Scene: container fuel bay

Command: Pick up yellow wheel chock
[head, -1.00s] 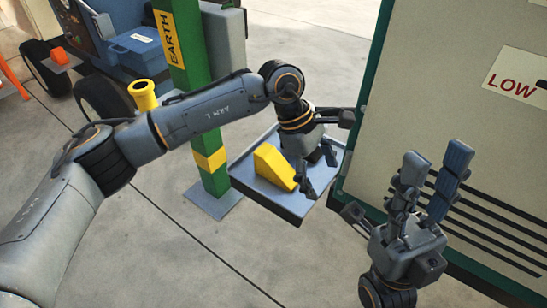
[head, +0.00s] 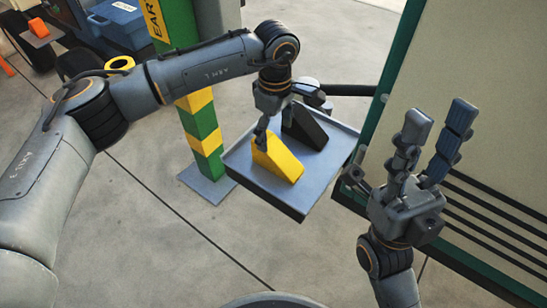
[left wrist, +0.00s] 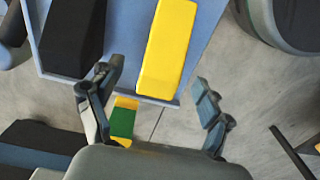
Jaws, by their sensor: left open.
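The yellow wheel chock (head: 280,162) lies on a grey tray (head: 258,200), its sloped side facing the lower right. My left gripper (head: 275,122) hangs over the tray, with one finger in front of the chock's upper left part. In the left wrist view, the open fingers of the left gripper (left wrist: 158,100) stand apart and empty. The yellow chock (left wrist: 168,48) lies beyond them, between their lines. A black chock (head: 308,130) is beside the yellow one on the tray and also shows in the wrist view (left wrist: 72,35). My right gripper (head: 438,128) is open and empty, pointing up.
A green and yellow post (head: 203,135) stands just left of the tray. A beige cabinet (head: 470,110) with a green edge is close on the right. A cart with a blue box (head: 118,22) is at the upper left. The concrete floor below the tray is clear.

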